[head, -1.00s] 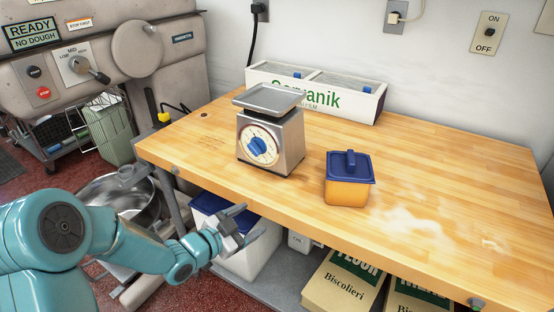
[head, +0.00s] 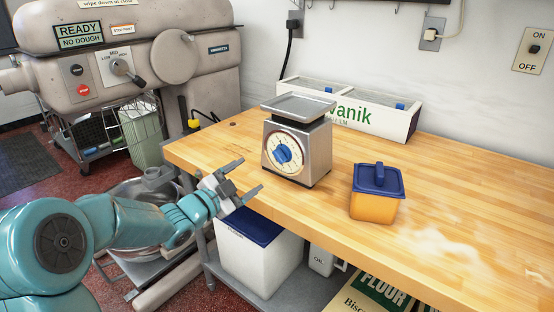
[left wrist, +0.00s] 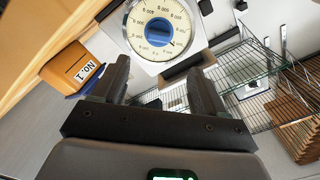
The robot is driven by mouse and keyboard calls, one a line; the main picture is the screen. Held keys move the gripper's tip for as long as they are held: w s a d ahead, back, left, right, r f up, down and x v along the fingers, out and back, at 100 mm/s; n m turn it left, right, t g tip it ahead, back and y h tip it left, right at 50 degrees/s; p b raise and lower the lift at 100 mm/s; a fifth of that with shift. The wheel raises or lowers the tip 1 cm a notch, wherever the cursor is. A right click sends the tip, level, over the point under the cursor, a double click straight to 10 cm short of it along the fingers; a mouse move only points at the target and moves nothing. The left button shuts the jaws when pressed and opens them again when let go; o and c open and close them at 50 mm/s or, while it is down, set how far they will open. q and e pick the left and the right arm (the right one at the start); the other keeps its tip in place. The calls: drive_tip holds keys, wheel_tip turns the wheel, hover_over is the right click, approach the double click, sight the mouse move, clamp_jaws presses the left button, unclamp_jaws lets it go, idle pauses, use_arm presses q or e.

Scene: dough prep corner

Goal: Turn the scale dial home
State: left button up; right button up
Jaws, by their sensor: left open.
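The scale (head: 313,150) stands on the wooden table near its left front edge, with a flat metal tray on top. Its round white dial (head: 298,160) has a blue knob (head: 283,153) in the middle. The dial (left wrist: 181,18) and blue knob (left wrist: 158,31) also show in the left wrist view, just beyond the fingertips. My left gripper (head: 250,174) is open and empty, near the table's front edge, to the left of and below the dial. Its two fingers (left wrist: 158,70) point toward the dial and are apart from it. My right gripper is not in view.
A blue-lidded orange tub (head: 373,207) stands right of the scale. A white box (head: 399,123) is behind it by the wall. A lidded white bin (head: 258,262) sits under the table edge. A grey mixer (head: 160,75) stands at left. Table's right side is mostly clear.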

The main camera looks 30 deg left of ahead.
sight(277, 157)
use_arm(q)
drive_tip(key=w, duration=0.4)
drive_tip(key=w+p, duration=0.1)
drive_tip(key=w, duration=0.3)
drive_tip(key=w+d, duration=0.1)
drive_tip(key=w, duration=0.2)
drive_tip(key=shift+w, duration=0.4)
drive_tip(key=shift+d, duration=0.1)
drive_tip(key=c, duration=1.1)
drive_tip(key=shift+o, duration=0.2)
drive_tip(key=n, duration=0.3)
drive_tip(key=shift+n+p, duration=0.3)
drive_tip(key=n+p, duration=0.1)
drive_tip(key=n, duration=0.3)
drive_tip(key=shift+n, duration=0.4)
